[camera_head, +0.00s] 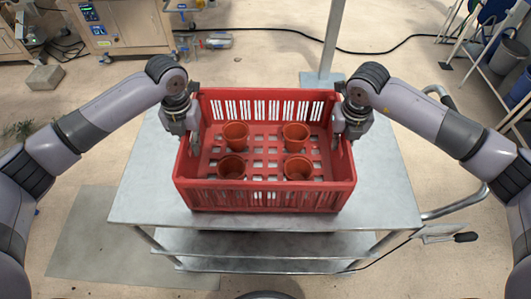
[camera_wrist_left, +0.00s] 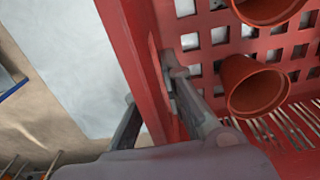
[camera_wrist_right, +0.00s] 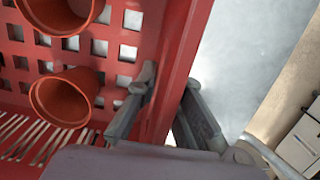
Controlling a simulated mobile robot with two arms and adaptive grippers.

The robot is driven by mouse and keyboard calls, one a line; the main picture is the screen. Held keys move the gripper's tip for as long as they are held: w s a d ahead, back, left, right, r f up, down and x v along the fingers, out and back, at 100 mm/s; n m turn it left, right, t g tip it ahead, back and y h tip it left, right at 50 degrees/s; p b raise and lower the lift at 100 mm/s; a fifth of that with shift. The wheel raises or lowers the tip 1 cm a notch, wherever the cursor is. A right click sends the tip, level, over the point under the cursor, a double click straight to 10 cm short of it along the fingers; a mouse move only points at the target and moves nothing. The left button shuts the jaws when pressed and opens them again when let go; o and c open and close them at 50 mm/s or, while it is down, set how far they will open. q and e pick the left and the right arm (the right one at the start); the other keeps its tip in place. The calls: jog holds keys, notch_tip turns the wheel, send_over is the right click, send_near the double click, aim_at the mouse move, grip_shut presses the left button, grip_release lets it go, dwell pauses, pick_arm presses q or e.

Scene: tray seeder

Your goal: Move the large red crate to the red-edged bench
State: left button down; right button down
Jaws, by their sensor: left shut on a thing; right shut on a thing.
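The large red crate (camera_head: 265,198) is on a grey metal cart top (camera_head: 385,190) in the head view. Several terracotta pots, one of them the front left pot (camera_head: 231,167), stand inside it. My left gripper (camera_head: 190,143) is shut on the crate's left wall, which shows between its fingers in the left wrist view (camera_wrist_left: 152,105). My right gripper (camera_head: 342,138) is shut on the crate's right wall, with one finger inside and one outside in the right wrist view (camera_wrist_right: 165,105). The crate looks level. I cannot tell whether its base touches the cart top. No red-edged bench shows.
The cart has lower shelves (camera_head: 260,243) and a handle (camera_head: 465,205) at the right. A post (camera_head: 333,40) rises behind it. A wooden cabinet (camera_head: 120,27), a grey block (camera_head: 44,78) and a bucket (camera_head: 507,55) stand around. Cables cross the floor.

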pick_arm(q)
jog(key=shift+r, duration=0.15)
pick_arm(e)
jog(key=shift+w+r, duration=0.1)
jog(key=shift+r, duration=0.05)
